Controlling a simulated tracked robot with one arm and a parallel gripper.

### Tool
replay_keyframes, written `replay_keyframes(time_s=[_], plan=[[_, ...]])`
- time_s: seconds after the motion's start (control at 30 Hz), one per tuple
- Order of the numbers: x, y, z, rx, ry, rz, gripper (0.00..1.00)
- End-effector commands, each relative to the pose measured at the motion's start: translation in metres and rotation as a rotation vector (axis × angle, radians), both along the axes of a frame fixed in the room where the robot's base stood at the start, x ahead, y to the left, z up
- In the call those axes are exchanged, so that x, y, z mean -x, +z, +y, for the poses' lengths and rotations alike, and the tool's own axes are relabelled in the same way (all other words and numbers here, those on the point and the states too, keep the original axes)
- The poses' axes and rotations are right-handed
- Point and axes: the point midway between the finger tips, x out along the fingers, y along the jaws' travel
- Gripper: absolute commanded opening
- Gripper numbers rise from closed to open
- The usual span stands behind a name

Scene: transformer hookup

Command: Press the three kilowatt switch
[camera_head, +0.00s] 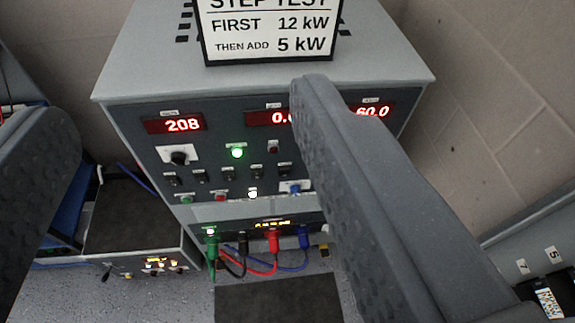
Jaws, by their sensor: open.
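A grey load cabinet (120,97) stands in front of me, with red displays reading 208, 0.0 (partly covered) and 60.0. A row of several small black switches (228,173) crosses its front panel. Their labels are too small to read, so I cannot tell which is the three kilowatt switch. A green lamp (237,153) glows above the row. My gripper (182,105) is open and empty, its fingers wide apart at left and right. The right finger hides part of the panel's right side; I see no contact with any switch.
A sign (270,30) on top reads "STEP TEST, FIRST 12 kW, THEN ADD 5 kW". Green, black, red and blue cables plug in at the cabinet's bottom (272,242). A lower unit (150,265) stands at left. Numbered equipment (540,285) is at lower right.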

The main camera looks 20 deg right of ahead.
Motion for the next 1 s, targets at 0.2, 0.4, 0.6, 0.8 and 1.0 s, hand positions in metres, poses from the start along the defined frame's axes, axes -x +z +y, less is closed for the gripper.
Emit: replay_keyframes(time_s=[0.2,0.4,0.6,0.8,1.0], plan=[[0.0,0.0,0.0,0.0,0.0,0.0,0.6],[0.0,0.0,0.0,0.0,0.0,0.0,0.38],[-0.003,-0.003,0.002,-0.001,0.002,0.0,0.0],[-0.044,-0.048,0.022,-0.025,0.023,-0.004,0.0],[-0.108,-0.131,0.058,-0.074,0.043,-0.027,0.0]])
